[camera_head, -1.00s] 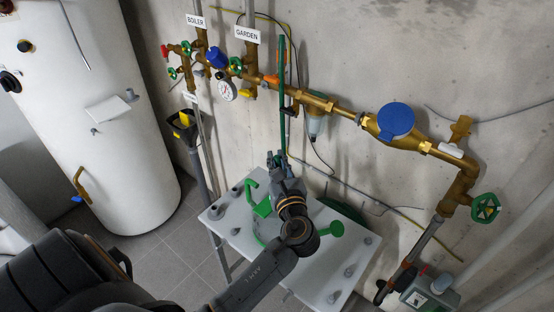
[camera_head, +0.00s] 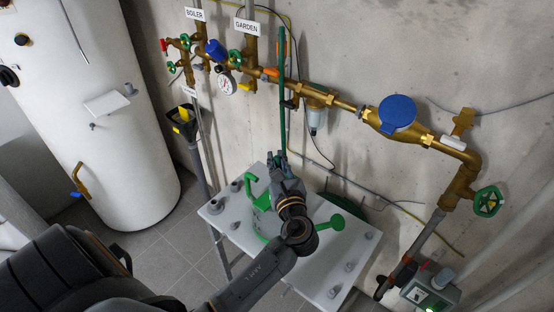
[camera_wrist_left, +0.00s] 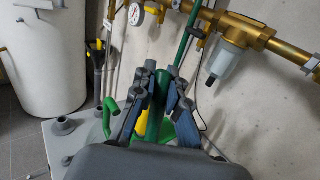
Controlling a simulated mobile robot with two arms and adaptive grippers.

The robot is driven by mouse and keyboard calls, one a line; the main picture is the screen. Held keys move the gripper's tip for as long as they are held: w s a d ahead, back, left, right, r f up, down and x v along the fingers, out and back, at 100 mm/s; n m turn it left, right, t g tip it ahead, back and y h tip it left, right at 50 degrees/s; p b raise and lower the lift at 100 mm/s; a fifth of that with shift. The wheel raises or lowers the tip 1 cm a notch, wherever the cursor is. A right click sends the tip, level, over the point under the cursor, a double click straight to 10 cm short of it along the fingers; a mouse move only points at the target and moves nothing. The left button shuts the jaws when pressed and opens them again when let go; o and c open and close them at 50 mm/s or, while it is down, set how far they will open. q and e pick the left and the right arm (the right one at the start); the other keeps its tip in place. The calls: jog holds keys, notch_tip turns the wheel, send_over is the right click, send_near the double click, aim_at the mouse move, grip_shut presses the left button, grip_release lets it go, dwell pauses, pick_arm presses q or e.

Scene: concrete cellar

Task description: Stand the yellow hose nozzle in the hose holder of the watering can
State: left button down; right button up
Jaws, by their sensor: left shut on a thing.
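The green watering can stands on a pale table, largely hidden behind my left arm. Its handle (camera_head: 252,190) and round rose (camera_head: 333,222) show on either side of the arm. My left gripper (camera_head: 279,164) is above the can and shut on the green hose (camera_head: 283,110), which runs up along the wall pipes. In the left wrist view the hose passes between the fingers (camera_wrist_left: 158,98). A yellow piece, seemingly the hose nozzle (camera_wrist_left: 142,121), shows low between the fingers, partly covered. The hose holder is hidden. My right gripper is not in view.
The white table (camera_head: 225,222) carries several grey pegs. Brass pipework (camera_head: 345,105) with blue caps and green handwheels runs along the concrete wall behind. A black funnel (camera_head: 184,118) with yellow in it stands left of the table. A white boiler (camera_head: 110,110) is farther left.

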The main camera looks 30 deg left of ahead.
pick_arm(q)
jog(key=shift+f, duration=0.1)
jog(key=c, duration=1.3)
grip_release()
jog(key=v, duration=1.2)
